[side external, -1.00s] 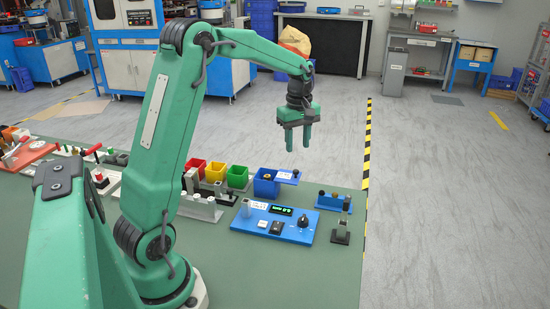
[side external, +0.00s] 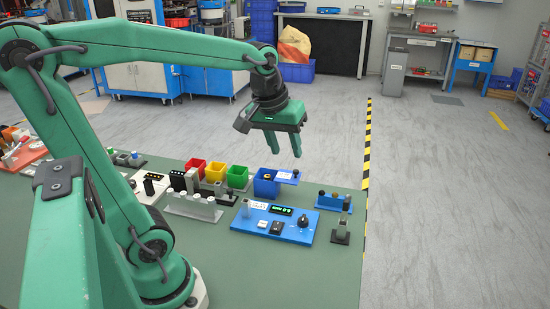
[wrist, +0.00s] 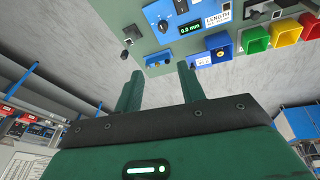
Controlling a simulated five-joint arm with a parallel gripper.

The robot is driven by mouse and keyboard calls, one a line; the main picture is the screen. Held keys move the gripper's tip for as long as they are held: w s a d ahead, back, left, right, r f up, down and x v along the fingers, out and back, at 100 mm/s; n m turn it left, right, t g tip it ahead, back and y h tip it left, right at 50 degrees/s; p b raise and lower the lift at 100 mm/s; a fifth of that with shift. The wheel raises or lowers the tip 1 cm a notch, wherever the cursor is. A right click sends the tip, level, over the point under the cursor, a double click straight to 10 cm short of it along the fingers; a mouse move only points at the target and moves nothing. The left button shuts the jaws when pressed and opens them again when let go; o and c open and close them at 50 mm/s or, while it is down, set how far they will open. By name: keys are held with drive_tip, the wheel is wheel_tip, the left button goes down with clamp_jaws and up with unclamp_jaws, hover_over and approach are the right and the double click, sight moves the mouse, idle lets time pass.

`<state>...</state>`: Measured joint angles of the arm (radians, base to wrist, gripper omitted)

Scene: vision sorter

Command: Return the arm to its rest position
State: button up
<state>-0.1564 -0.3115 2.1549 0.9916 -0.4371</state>
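My gripper (side external: 284,143) hangs in the air above the far part of the green table (side external: 305,270), higher than the coloured bins. Its two green fingers point down and stand apart with nothing between them. In the wrist view my gripper (wrist: 158,88) shows the same two fingers spread, with floor and the table's edge beyond. My arm is bent, with its elbow at the upper left in the side view.
Below stand red (side external: 195,168), yellow (side external: 215,172), green (side external: 237,176) and blue (side external: 266,184) bins. A blue panel (side external: 262,238) with a knob and display lies nearer. A white rack (side external: 194,207) holds several pieces. The table's right front is bare.

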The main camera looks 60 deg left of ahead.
drive_tip(key=s+d+f+m+t, duration=0.1)
drive_tip(key=s+d+m+t, duration=0.1)
drive_tip(key=s+d+m, duration=0.3)
drive_tip(key=s+m, duration=0.1)
drive_tip(key=s, duration=0.3)
drive_tip(key=shift+f+m+h, duration=0.3)
drive_tip(key=shift+f+m, duration=0.1)
drive_tip(key=shift+s, duration=0.1)
idle(1.3)
